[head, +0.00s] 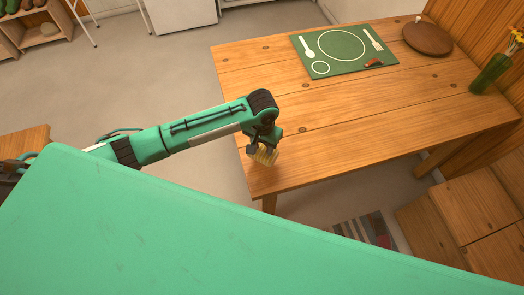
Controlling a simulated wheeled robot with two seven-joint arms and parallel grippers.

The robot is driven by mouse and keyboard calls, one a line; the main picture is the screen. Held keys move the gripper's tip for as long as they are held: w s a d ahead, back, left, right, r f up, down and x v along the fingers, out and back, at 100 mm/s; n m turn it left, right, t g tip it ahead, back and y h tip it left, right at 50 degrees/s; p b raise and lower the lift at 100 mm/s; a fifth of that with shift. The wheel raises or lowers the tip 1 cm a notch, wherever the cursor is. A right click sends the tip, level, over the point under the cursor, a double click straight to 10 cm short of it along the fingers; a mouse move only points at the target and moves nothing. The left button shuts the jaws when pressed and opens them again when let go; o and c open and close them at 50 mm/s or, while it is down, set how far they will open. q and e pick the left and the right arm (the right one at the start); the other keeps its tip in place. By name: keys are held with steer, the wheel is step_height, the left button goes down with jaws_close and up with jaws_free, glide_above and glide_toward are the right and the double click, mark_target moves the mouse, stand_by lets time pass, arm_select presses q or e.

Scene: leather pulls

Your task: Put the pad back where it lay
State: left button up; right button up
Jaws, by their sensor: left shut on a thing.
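My left gripper (263,150) hangs at the near left edge of the wooden table (330,125). It is shut on a small, tan-yellow, ridged thing (263,156), which may be the pad; the jaws hide part of it. I cannot tell whether it touches the tabletop. A green mat (345,67) with white outlines of a plate, a spoon, a fork and a small ring lies at the table's far side. My right gripper is not in view.
A small red-and-dark thing (374,63) lies on the mat's right part. A round brown lidded thing (427,39) and a green vase with yellow flowers (491,73) stand at the right. A wooden bench (465,215) is at lower right. The middle of the table is clear.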

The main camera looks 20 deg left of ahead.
mark_target(263, 150)
arm_select(q)
steer(key=shift+f, duration=0.9)
step_height(263, 150, down, 3)
steer(key=shift+f+p, duration=0.1)
steer(key=shift+p, duration=0.25)
steer(key=shift+f, duration=0.3)
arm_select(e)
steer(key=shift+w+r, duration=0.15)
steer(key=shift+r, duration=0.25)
arm_select(q)
steer(key=shift+f, duration=0.15)
steer(key=o, duration=0.9)
